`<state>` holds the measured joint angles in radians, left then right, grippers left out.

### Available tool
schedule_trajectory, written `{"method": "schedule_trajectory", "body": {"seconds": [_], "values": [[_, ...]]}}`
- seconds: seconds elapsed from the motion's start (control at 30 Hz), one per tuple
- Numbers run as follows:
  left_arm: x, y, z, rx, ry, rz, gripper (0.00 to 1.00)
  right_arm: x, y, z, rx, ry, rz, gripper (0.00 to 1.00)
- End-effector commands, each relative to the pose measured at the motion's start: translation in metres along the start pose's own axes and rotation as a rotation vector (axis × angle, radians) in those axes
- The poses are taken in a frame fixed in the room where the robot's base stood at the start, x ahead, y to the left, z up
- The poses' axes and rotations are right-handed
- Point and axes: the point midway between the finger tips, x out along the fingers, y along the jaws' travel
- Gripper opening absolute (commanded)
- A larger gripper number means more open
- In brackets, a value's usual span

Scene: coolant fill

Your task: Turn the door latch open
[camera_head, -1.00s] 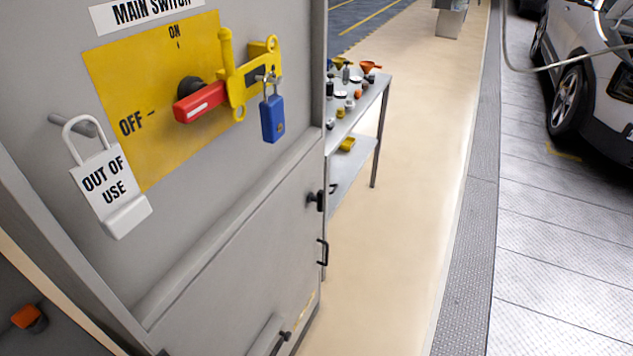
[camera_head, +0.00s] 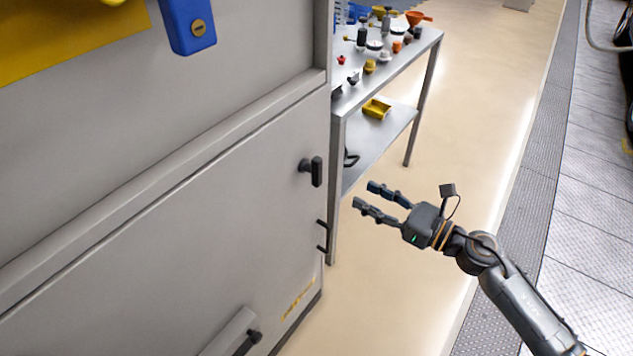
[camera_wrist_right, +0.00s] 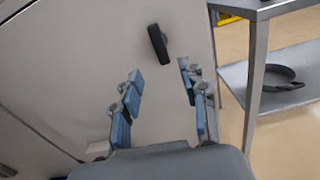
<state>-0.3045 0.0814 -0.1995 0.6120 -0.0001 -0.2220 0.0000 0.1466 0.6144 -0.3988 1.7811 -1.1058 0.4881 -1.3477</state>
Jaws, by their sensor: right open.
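The door latch (camera_head: 314,171) is a small black handle standing upright near the right edge of the grey cabinet door (camera_head: 190,215). In the right wrist view the latch (camera_wrist_right: 158,44) shows beyond the fingertips, between the two fingers in the picture and tilted slightly. My right gripper (camera_head: 364,196) is open and empty, to the right of the latch and apart from it, with its fingers pointing toward the cabinet. The right wrist view shows its two blue-padded fingers (camera_wrist_right: 160,70) spread wide. My left gripper is not in view.
The floor right of the cabinet is clear.

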Motion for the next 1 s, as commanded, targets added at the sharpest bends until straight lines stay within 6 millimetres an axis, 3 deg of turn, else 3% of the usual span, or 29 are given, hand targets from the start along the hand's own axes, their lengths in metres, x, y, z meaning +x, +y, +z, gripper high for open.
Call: {"method": "schedule_trajectory", "body": {"seconds": [0.17, 0.7, 1.0], "values": [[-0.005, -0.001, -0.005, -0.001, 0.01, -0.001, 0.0, 0.016, 0.005, 0.007, -0.051, 0.0, 0.018, 0.43], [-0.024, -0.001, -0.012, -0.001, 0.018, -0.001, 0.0, 0.121, 0.006, 0.006, -0.043, -0.002, 0.015, 0.43], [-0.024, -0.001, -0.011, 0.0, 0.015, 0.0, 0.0, 0.138, 0.006, 0.004, -0.044, 0.001, 0.015, 0.43]]}}
